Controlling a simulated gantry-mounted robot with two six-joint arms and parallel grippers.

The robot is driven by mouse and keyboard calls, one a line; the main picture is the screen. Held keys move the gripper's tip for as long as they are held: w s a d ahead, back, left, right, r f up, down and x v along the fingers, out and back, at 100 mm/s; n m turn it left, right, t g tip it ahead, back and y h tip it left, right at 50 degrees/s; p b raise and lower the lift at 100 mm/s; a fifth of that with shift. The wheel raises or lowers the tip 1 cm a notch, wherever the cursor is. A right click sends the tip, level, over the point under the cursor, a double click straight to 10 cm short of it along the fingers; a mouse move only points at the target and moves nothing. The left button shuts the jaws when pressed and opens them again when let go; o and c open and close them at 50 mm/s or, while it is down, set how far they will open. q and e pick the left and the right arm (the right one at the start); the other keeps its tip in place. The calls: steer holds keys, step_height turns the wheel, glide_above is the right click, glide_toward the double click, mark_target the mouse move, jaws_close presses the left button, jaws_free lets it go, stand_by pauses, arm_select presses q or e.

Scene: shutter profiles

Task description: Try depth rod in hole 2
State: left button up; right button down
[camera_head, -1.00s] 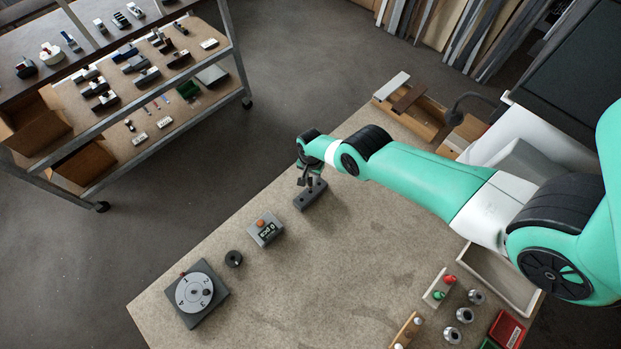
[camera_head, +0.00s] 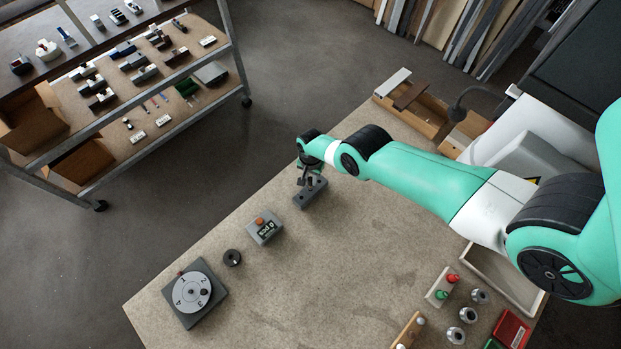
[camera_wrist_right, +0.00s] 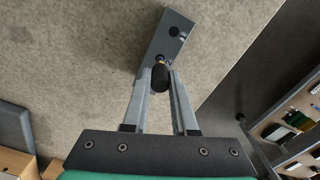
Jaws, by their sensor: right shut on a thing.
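My right gripper (camera_head: 304,182) is over a grey block (camera_head: 312,194) near the table's far edge. In the right wrist view its two fingers (camera_wrist_right: 160,84) are shut on a black knob (camera_wrist_right: 160,78), which looks like the depth rod's handle. A short gold and dark part below the knob meets the near end of the grey block (camera_wrist_right: 158,42). A dark hole (camera_wrist_right: 174,31) shows farther along the block. My left gripper is not in view.
A grey unit with a numbered round disc (camera_head: 187,292), a black ring (camera_head: 232,258) and a small box with an orange button (camera_head: 264,228) stand to the left on the table. Red and green pegs, metal cylinders and trays stand at the front right. The table's middle is clear.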

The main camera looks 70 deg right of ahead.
steer(key=shift+f+b, duration=0.8)
stand_by(0.5)
steer(key=shift+r, duration=0.1)
stand_by(0.3)
steer(key=shift+r+p, duration=3)
steer(key=shift+p, duration=0.05)
